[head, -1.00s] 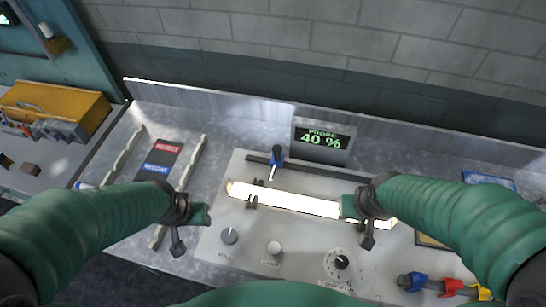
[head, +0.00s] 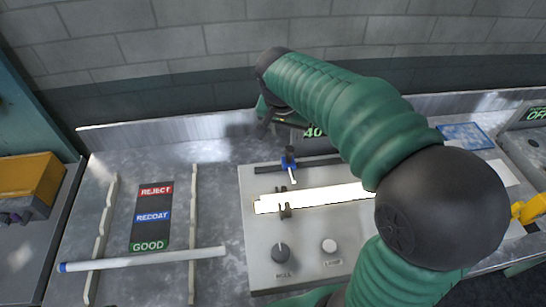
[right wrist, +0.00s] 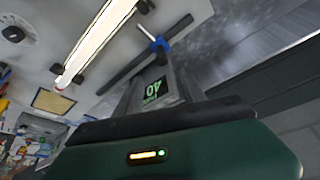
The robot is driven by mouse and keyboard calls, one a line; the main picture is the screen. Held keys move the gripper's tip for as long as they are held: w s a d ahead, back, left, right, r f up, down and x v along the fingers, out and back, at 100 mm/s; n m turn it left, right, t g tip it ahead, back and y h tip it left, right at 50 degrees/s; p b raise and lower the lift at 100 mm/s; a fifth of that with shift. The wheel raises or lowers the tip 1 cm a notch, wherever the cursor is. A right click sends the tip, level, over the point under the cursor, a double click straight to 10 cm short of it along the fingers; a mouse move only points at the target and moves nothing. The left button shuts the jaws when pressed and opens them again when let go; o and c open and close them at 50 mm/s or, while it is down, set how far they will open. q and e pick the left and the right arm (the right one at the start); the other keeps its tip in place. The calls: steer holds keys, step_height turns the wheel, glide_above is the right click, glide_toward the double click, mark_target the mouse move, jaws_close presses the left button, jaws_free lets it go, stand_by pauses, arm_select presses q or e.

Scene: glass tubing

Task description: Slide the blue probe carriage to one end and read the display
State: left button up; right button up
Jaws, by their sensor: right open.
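The blue probe carriage (head: 288,162) sits on a dark rail (head: 265,169) behind the glowing glass tube (head: 320,197), near the rail's left part. It also shows in the right wrist view (right wrist: 158,43). The display also shows in the right wrist view (right wrist: 154,90). My right gripper (head: 268,120) is open, behind and left of the carriage, close to the display's left side and apart from the carriage. My left gripper is out of view.
My right arm covers the panel's right half. The back wall is close behind the display.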

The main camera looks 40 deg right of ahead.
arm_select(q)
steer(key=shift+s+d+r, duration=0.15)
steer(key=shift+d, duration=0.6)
arm_select(e)
glide_toward(288, 150)
steer(key=d+f, duration=0.2)
steer(key=f, duration=0.2)
steer(key=w+f, duration=0.1)
steer(key=f, duration=0.4)
steer(key=shift+w, duration=0.35)
steer(key=x, duration=0.3)
steer(key=shift+d, duration=0.3)
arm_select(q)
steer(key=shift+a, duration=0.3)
arm_select(e)
steer(key=shift+d+f, duration=0.1)
steer(key=shift+d, duration=0.4)
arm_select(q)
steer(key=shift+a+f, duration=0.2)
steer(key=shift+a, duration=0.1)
arm_select(e)
steer(key=shift+a, duration=0.4)
steer(key=c, duration=0.5)
steer(key=shift+w+a, duration=0.1)
steer(key=shift+a, duration=0.1)
steer(key=c, duration=0.5)
steer(key=shift+d, duration=0.3)
jaws_close()
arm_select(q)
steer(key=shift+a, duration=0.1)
